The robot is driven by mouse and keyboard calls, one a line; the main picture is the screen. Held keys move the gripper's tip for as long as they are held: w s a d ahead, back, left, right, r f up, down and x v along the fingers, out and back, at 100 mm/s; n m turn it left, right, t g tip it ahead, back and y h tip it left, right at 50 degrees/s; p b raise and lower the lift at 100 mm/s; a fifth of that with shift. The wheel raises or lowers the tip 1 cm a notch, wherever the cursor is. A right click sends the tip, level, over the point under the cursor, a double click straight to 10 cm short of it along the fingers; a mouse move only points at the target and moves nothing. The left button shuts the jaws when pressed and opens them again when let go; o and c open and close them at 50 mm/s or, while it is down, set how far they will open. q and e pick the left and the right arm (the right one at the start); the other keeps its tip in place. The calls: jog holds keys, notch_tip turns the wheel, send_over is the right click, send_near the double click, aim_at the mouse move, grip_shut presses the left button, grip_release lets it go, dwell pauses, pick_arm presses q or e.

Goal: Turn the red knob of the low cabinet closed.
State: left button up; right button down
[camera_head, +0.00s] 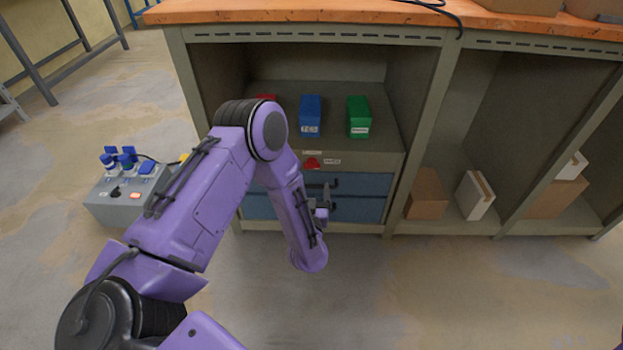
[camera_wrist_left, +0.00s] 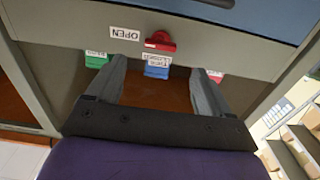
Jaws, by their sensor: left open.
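The red knob (camera_head: 311,162) is on the front strip of the low cabinet (camera_head: 365,160), above the blue drawers (camera_head: 361,185). One small label sits above it and one to its right. In the left wrist view, which is upside down, the knob (camera_wrist_left: 160,42) shows beyond my fingers, its narrow part towards the OPEN label (camera_wrist_left: 125,34). A second label (camera_wrist_left: 157,60) lies below it there, its text hard to read. My left gripper (camera_wrist_left: 158,85) is open and empty, its fingers apart and not touching the knob. In the head view it (camera_head: 324,200) is in front of the drawers, partly hidden by my forearm.
Red (camera_head: 266,97), blue (camera_head: 310,115) and green (camera_head: 358,117) boxes stand on the shelf above the knob. Dark drawer handles are close to my gripper. A grey control box (camera_head: 120,210) sits on the floor at left. Floor in front is clear.

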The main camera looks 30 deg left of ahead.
aim_at(312, 168)
pick_arm(q)
jog(key=b+x, duration=0.2)
jog(key=x, duration=0.6)
jog(key=shift+w+a, duration=0.1)
jog(key=shift+w, duration=0.1)
jog(key=c, duration=1)
